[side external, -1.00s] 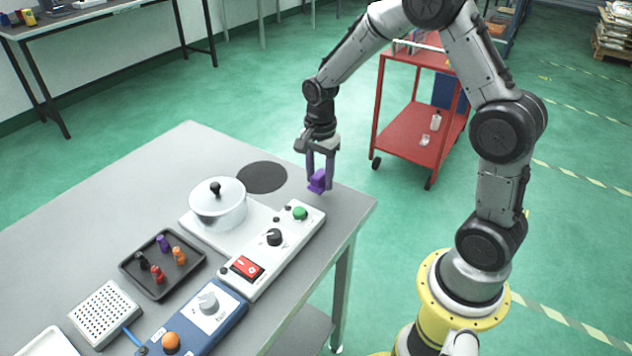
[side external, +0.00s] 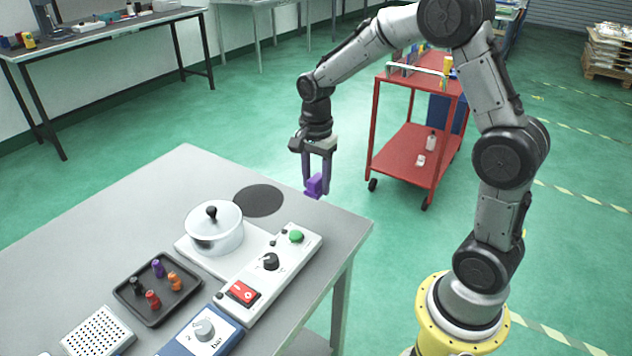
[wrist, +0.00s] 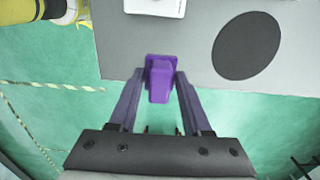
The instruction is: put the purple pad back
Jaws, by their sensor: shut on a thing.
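My gripper (side external: 316,190) is shut on a purple block (side external: 313,186), which I take to be the purple pad. In the wrist view, the block (wrist: 160,78) sits between both fingertips of the gripper (wrist: 161,85). It is held at the far edge of the grey table (side external: 110,218), right of a dark round disc (side external: 258,200). The disc also shows in the wrist view (wrist: 246,46). The height of the block above the table is hard to tell.
A white pot (side external: 214,232) stands beside a white control box (side external: 285,258) with a green button, black knob and red switch. A blue box (side external: 215,340) with a dial and a perforated white block (side external: 98,333) lie nearer. A red cart (side external: 405,150) stands beyond the table.

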